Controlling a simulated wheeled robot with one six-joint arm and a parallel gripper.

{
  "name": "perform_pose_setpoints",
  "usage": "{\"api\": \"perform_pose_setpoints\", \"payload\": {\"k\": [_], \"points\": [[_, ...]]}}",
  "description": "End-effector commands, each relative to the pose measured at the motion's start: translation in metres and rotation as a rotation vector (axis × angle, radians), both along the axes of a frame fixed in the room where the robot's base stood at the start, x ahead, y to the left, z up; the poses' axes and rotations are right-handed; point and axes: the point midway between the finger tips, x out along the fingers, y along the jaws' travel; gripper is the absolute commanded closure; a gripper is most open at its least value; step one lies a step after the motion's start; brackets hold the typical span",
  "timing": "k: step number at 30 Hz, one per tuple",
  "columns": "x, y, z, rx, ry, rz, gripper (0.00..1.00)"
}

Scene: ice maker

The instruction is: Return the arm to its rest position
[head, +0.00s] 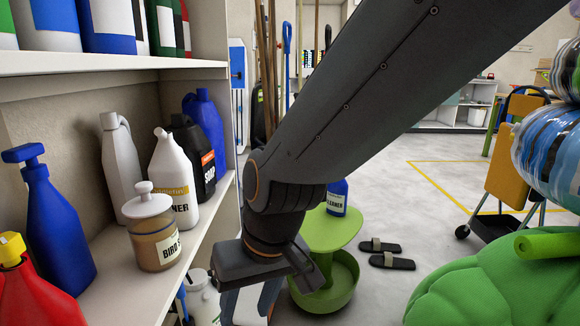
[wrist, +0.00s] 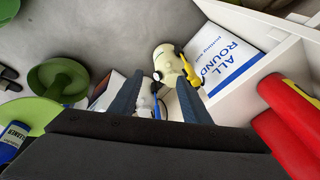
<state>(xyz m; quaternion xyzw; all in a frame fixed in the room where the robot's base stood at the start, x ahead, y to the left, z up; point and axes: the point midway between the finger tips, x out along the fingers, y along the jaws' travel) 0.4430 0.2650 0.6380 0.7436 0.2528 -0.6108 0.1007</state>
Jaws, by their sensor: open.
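My arm reaches down from the upper right across the head view. My gripper (head: 249,304) hangs at its end, pointing down beside the shelf on the left. In the wrist view my gripper (wrist: 160,82) shows two blue-grey fingers spread apart with nothing held between them. Beyond the fingers, lower down, are a cream-coloured container (wrist: 170,62) and a white box lettered "ALL ROUND" (wrist: 228,58). The fingers appear clear of both. The fingertips are near the bottom edge of the head view.
A white shelf (head: 146,288) on the left holds several bottles and a lidded "BIRD S..." jar (head: 152,236). A green two-tier stand (head: 334,228) with a blue bottle (head: 337,197) is close behind my wrist. Slippers (head: 386,254) lie on open floor. Green bulky items (head: 500,285) fill the lower right.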

Motion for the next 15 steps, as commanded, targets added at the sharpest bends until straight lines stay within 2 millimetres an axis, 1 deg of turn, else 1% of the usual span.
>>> {"api": "perform_pose_setpoints", "payload": {"k": [1, 3, 7, 8, 9, 15], "points": [[-0.016, -0.011, -0.006, -0.027, 0.025, 0.014, 0.57], [-0.037, -0.027, -0.012, -0.067, 0.060, 0.029, 0.57], [-0.070, -0.056, -0.022, -0.141, 0.118, 0.052, 0.57], [-0.074, -0.060, -0.021, -0.151, 0.127, 0.049, 0.57], [-0.071, -0.062, -0.012, -0.149, 0.125, 0.035, 0.57], [-0.065, -0.077, 0.014, -0.155, 0.127, -0.015, 0.57]]}}
